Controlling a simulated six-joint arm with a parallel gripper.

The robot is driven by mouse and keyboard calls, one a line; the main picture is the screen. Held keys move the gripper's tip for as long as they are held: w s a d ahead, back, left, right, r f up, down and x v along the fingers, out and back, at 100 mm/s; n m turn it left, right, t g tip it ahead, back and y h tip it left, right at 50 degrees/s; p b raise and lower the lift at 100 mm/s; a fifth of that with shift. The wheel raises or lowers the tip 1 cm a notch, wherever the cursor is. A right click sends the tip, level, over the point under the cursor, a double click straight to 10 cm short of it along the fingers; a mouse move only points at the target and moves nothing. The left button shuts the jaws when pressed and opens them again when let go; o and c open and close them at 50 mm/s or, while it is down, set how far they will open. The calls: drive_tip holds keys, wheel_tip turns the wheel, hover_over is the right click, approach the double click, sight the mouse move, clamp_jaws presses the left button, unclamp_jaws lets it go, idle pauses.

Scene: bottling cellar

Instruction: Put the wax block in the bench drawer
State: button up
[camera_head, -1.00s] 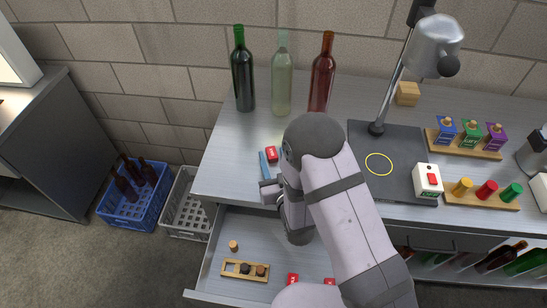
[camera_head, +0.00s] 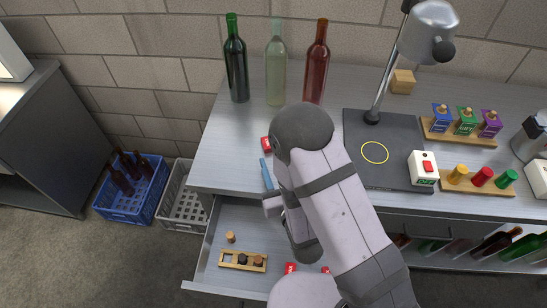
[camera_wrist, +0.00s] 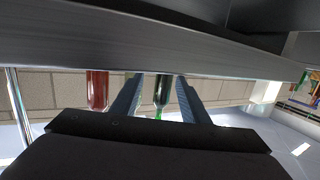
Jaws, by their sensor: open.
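A small red block with pale marks (camera_head: 265,143), perhaps the wax block, lies on the bench top just left of my arm; I cannot read it. My gripper (camera_head: 264,163) is just in front of it, near the bench's front edge, with one blue finger showing. In the wrist view both fingers of my gripper (camera_wrist: 160,80) are apart with nothing between them. The block cannot be made out there. The bench drawer (camera_head: 214,237) is pulled open below the bench, partly hidden by my arm.
The drawer holds a slotted wooden rack (camera_head: 242,261), a cork (camera_head: 231,237) and red pieces (camera_head: 290,268). A green bottle (camera_head: 236,65), a clear bottle (camera_head: 276,70) and a red bottle (camera_head: 317,68) stand behind. A tan block (camera_head: 402,81) sits at the back. A lamp (camera_head: 385,85) stands right.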

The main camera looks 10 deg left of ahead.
drive_tip(key=shift+o, duration=0.6)
drive_tip(key=shift+d, duration=0.1)
drive_tip(key=w+a+r+m+t+p, duration=0.1)
drive_tip(key=w+r+t, duration=0.25)
drive_tip(key=r, duration=0.65)
drive_tip(key=w+a+r+m+t, duration=0.15)
drive_tip(key=w+r, duration=0.25)
drive_tip(key=r, duration=0.5)
drive_tip(key=w+a+r+n+g+y, duration=0.2)
drive_tip(key=w+a+r, duration=0.3)
drive_tip(key=w+r, duration=0.25)
drive_tip(key=s+f+n+g+h, duration=0.1)
drive_tip(key=s+f+g+h, duration=0.25)
drive_tip(key=f+g, duration=0.85)
drive_tip(key=s+d+f+g+h, duration=0.2)
drive_tip(key=s+d+f+h, duration=0.1)
drive_tip(key=s+d+f, duration=0.3)
drive_tip(key=shift+a+p+x, duration=0.2)
drive_tip(key=shift+p+x, duration=0.6)
drive_tip(key=shift+x, duration=1.35)
drive_tip(key=shift+a+p+x, duration=0.15)
drive_tip(key=shift+p+x, duration=0.6)
drive_tip(key=shift+x, duration=1.4)
drive_tip(key=shift+s, duration=0.15)
